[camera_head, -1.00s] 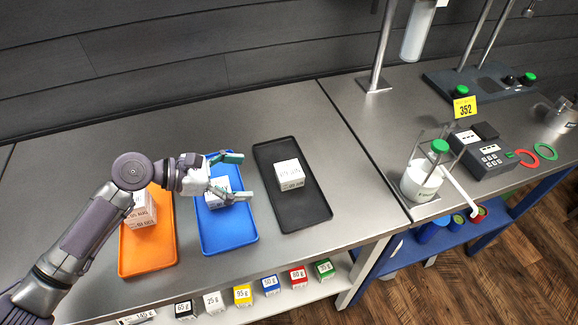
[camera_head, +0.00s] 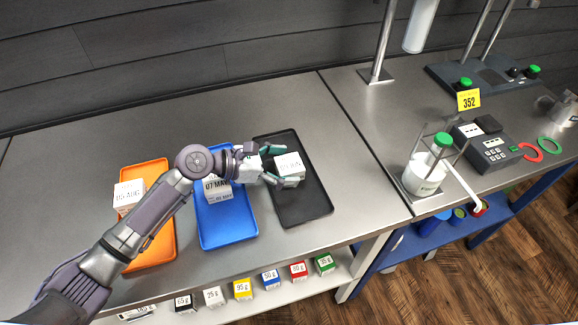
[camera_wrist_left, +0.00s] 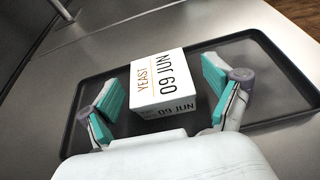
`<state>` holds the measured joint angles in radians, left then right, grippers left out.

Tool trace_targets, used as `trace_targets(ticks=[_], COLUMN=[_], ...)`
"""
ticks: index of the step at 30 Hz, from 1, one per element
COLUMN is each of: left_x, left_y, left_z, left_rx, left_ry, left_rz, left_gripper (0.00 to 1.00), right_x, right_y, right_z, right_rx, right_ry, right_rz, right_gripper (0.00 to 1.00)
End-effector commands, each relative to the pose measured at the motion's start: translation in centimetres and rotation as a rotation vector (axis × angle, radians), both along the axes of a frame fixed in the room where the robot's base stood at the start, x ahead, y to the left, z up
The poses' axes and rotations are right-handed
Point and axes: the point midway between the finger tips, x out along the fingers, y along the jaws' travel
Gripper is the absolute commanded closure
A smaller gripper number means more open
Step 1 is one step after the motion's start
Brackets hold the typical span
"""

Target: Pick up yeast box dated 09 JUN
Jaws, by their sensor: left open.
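The white yeast box dated 09 JUN (camera_head: 289,168) sits on the black tray (camera_head: 312,205). In the left wrist view the box (camera_wrist_left: 160,82) shows the words YEAST and 09 JUN on its top and the date again on its near side. My left gripper (camera_head: 276,166) is open, with its green fingers at the box. In the left wrist view the fingers of the left gripper (camera_wrist_left: 160,95) stand on either side of the box, with a gap to each side. My right gripper is in neither view.
A box dated 07 MAY (camera_head: 217,190) sits on the blue tray (camera_head: 228,232), and one dated 05 AUG (camera_head: 129,196) on the orange tray (camera_head: 158,252). Small weight-labelled boxes line a shelf (camera_head: 335,272) below. A glass vessel with a green cap (camera_head: 428,170) stands to the right.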

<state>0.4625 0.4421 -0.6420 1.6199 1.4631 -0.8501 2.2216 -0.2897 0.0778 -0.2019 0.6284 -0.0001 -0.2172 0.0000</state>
Motion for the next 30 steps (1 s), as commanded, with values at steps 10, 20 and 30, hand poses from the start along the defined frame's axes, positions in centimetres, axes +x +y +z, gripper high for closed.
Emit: trace_targets(ticks=[10, 20, 30], left_x=[0.8, 0.8, 0.8], left_y=[-2.3, -2.3, -2.3], left_z=[-1.0, -1.0, -1.0], left_rx=[0.001, 0.000, 0.000], left_ry=[0.000, 0.000, 0.000], left_rz=[0.001, 0.001, 0.001], left_gripper=[0.10, 0.47, 0.75], right_x=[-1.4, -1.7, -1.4], right_y=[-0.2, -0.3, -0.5], right_z=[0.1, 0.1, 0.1], right_rx=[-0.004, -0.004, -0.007], right_ry=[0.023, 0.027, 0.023], right_rz=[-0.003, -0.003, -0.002], right_gripper=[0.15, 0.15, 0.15])
